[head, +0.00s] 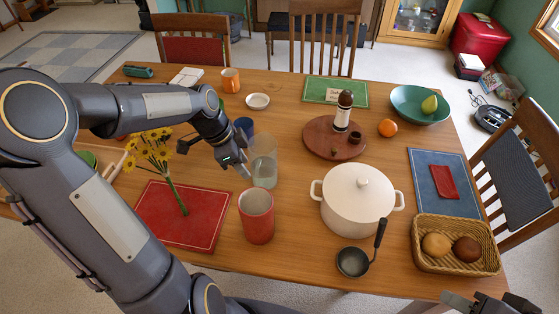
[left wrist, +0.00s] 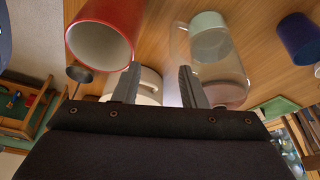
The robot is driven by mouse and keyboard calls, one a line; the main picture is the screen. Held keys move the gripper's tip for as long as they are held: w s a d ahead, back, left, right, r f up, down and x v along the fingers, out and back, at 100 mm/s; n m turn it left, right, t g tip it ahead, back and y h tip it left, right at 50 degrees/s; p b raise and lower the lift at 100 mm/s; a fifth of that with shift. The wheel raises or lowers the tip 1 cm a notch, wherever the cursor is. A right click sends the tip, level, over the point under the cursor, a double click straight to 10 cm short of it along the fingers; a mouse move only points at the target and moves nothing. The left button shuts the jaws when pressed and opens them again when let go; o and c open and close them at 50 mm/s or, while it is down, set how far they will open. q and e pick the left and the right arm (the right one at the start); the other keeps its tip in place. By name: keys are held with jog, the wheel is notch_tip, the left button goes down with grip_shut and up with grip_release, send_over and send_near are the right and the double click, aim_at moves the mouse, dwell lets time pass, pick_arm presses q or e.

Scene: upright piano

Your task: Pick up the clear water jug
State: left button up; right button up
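The clear water jug (head: 263,172) stands upright on the wooden table, left of the white pot, with a pale lower part. My left gripper (head: 238,166) is just left of the jug in the head view. Its two fingers (left wrist: 160,78) are apart with nothing held between them; I cannot tell whether one touches the jug. My right gripper (head: 490,303) shows only partly at the bottom right edge, away from the jug.
A red cup (head: 257,222) stands in front of the jug and a blue cup (head: 244,126) behind it. A white lidded pot (head: 357,203) and a ladle (head: 354,262) are to the right. Yellow flowers (head: 155,150) lie over a red placemat (head: 160,222) at left.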

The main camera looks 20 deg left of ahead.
aim_at(256, 178)
pick_arm(q)
jog(key=w+f, duration=0.1)
jog(key=f, duration=0.2)
jog(key=w+d+f+m+p, duration=0.1)
jog(key=f, duration=0.2)
jog(key=w+f+m+p, duration=0.1)
jog(key=f, duration=0.3)
jog(key=shift+w+d+h, duration=0.2)
jog(key=shift+w+h, duration=0.05)
jog(key=shift+h, duration=0.05)
jog(key=shift+r, duration=0.1)
jog(key=shift+c, duration=0.5)
grip_shut()
